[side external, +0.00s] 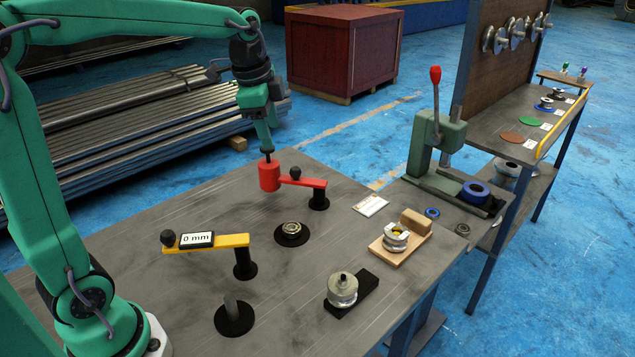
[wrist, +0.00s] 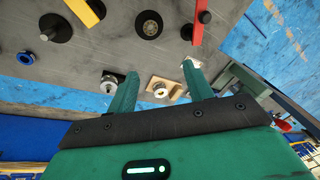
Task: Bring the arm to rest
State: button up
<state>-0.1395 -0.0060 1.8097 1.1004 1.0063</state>
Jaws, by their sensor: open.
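My green arm reaches in from the left in the side view. My gripper (side external: 265,143) points down over the far part of the grey table, its fingers just above the black stem of a red cylinder (side external: 269,179). I cannot tell from this angle whether they touch it. In the wrist view my gripper (wrist: 158,82) has its two green fingers spread wide, with nothing held between them; the tabletop shows beyond.
On the table (side external: 150,215) stand a red lever (side external: 305,182), a yellow lever (side external: 230,240) with a "0 mm" display (side external: 197,240), a bearing (side external: 291,231), a metal roller (side external: 342,290) and a wooden block (side external: 415,222). A green press (side external: 430,150) stands at the right.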

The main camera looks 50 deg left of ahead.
jog(key=s+d+f+n+t, duration=0.1)
jog(key=s+d+n, duration=0.1)
jog(key=s+n, duration=0.3)
jog(key=s+d+f+n+t, duration=0.1)
jog(key=s+n, duration=0.4)
jog(key=s, duration=0.8)
jog(key=d+f, duration=0.1)
jog(key=d, duration=0.1)
jog(key=shift+s+d+f+t, duration=0.2)
jog(key=shift+d+f+t, duration=0.1)
jog(key=shift+d+t, duration=0.1)
